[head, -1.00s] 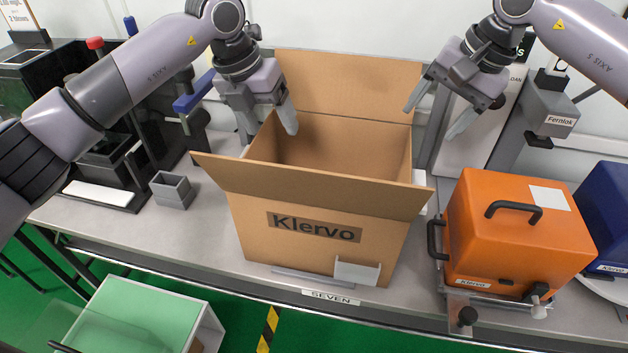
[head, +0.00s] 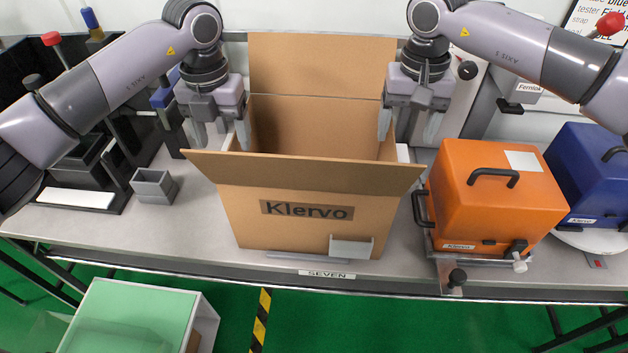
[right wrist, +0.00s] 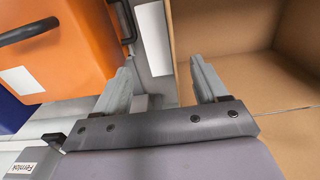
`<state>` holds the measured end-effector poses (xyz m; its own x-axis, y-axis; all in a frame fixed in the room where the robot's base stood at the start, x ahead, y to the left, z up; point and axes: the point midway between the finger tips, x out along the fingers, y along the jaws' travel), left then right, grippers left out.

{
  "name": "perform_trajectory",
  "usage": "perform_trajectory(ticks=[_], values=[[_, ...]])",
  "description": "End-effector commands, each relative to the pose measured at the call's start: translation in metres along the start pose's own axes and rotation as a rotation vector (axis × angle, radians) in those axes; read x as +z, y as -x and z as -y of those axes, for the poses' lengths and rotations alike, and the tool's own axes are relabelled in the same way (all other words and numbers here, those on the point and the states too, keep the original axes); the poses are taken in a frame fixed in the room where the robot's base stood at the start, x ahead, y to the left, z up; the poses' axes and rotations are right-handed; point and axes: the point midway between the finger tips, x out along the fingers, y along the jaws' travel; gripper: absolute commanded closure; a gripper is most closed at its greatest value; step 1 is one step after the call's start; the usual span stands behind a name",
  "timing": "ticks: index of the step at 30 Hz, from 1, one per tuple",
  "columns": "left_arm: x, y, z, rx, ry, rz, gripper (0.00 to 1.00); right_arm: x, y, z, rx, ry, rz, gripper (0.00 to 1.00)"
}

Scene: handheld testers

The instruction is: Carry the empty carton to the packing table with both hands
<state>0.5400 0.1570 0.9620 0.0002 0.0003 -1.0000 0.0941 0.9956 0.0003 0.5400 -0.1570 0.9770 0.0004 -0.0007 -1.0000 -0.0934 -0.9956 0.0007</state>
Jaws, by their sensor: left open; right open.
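The open brown carton (head: 300,235), marked Klervo, stands upright on the grey bench in the head view. Its back flap stands up and its front flap tilts out toward me. The visible inside is bare; the front flap hides its floor. My left gripper (head: 218,131) is open at the carton's left wall, one finger outside and one over the inside. My right gripper (head: 409,128) is open at the right wall. In the right wrist view, the right gripper (right wrist: 160,85) has the carton's wall (right wrist: 171,45) between its spread fingers. I cannot identify the packing table.
An orange tester (head: 495,205) stands close right of the carton, with a blue tester (head: 585,175) beyond. A small grey open box (head: 154,186) and black equipment (head: 75,160) are at left. A green-topped box (head: 130,318) is below the bench front.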

Motion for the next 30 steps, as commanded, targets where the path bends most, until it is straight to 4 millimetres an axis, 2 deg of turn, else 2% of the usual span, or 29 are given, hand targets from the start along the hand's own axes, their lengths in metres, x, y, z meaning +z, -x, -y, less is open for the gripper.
perform_trajectory(ticks=[6,12,23,24,26,30], values=[[-0.001,-0.034,0.0,0.0,0.001,-0.005,0.28,0.001,-0.034,-0.001,0.002,-0.001,0.003,0.28],[0.0,-0.055,0.0,-0.001,0.0,-0.002,0.28,0.0,-0.055,0.0,-0.001,-0.001,0.001,0.28],[0.0,-0.06,0.0,0.0,0.0,0.0,0.28,0.0,-0.061,0.0,0.0,0.0,0.0,0.28],[0.0,-0.06,0.0,0.0,0.0,0.0,0.31,0.0,-0.061,0.0,0.0,0.0,0.0,0.31],[0.0,-0.06,0.0,0.0,0.0,0.0,0.5,0.0,-0.06,0.0,0.0,0.0,0.0,0.5],[0.0,-0.06,0.0,0.0,0.0,0.0,0.96,0.0,-0.06,0.0,0.0,-0.001,0.0,0.96]])
